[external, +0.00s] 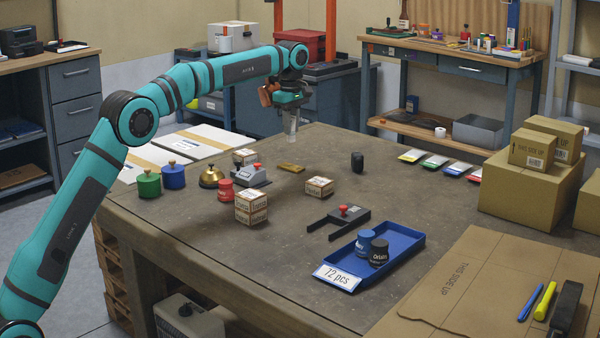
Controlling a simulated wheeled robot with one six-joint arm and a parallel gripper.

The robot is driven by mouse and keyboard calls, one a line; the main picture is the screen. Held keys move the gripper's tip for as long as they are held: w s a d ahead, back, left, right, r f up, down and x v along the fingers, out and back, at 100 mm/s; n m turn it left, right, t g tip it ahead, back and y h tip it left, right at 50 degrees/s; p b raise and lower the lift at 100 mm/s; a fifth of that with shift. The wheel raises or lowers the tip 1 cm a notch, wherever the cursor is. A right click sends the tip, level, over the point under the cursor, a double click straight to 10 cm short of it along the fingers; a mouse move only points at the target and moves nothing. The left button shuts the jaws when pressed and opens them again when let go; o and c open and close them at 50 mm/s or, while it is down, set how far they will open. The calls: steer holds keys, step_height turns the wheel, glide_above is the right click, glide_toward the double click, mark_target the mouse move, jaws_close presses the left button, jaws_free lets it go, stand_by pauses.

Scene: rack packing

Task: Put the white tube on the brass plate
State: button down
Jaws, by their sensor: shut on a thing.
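My gripper (291,110) points down above the far part of the table. It is shut on the white tube (293,128), which hangs upright below the fingers. The brass plate (291,168) is a small flat gold piece lying on the table, lower in the picture than the tube. A gap shows between the tube and the plate in this view. How high the tube is above the table is hard to tell.
Near the plate are a small box (319,188), a grey device (249,177) and a dark cup-like object (357,162). A brass bell (210,177), stacked boxes (251,207) and a blue tray (400,240) stand farther off. Table around the plate is mostly clear.

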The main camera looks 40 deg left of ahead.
mark_target(291, 141)
steer(key=shift+f, duration=3.9)
steer(key=shift+f, duration=0.15)
steer(key=c, duration=1.3)
jaws_free()
steer(key=shift+o, duration=0.2)
step_height(291, 141, up, 11)
steer(key=shift+r, duration=0.65)
